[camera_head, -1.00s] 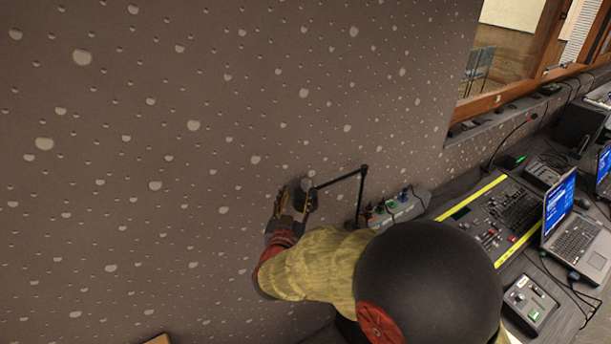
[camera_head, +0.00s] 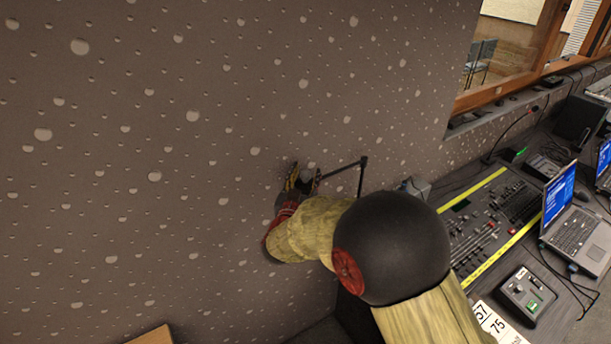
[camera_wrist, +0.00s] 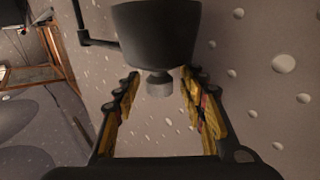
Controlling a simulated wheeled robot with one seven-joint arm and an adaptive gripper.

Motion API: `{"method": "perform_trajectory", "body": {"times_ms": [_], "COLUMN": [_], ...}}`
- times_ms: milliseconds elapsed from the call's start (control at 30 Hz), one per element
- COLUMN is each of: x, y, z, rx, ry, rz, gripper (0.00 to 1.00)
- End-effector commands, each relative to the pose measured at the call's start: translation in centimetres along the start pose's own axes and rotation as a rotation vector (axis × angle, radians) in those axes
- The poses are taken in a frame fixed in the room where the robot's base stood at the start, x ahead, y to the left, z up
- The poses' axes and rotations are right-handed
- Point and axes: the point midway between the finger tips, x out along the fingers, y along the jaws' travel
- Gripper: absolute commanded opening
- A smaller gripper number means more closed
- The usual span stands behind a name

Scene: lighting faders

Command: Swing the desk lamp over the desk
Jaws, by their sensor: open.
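The desk lamp's thin black arm (camera_head: 343,171) runs from an upright at the left end of the desk toward the wall. Its dark head is partly hidden by my gripper (camera_head: 303,183) in the head view. In the wrist view the lamp head (camera_wrist: 157,35) is a dark cup with a grey knob under it. The knob lies between the two open, yellow-padded fingers of my gripper (camera_wrist: 163,105), with gaps on both sides. The lamp arm (camera_wrist: 97,42) joins the head from the upper left. The desk (camera_head: 470,180) is to the right of the lamp.
A fader console (camera_head: 480,235) with yellow edge strips, an open laptop (camera_head: 575,230) and a small control box (camera_head: 527,291) crowd the desk. The speckled wall (camera_head: 120,150) is close behind the lamp. A wood-framed window (camera_head: 500,60) is at the upper right.

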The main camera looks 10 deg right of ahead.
Motion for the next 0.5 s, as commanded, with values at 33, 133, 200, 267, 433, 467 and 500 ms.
{"method": "perform_trajectory", "body": {"times_ms": [33,133,200,267,433,467,500], "x": [-0.01,-0.02,-0.02,-0.03,-0.03,-0.04,-0.04], "y": [-0.01,-0.01,-0.01,-0.01,-0.01,-0.01,-0.01], "z": [-0.01,-0.01,-0.01,-0.01,-0.01,-0.01,-0.01], "rx": [0.0,0.0,0.0,0.0,0.0,0.0,0.0], "ry": [0.0,0.0,0.0,0.0,0.0,0.0,0.0], "rz": [0.0,0.0,0.0,0.0,0.0,0.0,0.0], "gripper": [0.42,0.4,0.36,0.33,0.23,0.21,0.19]}}
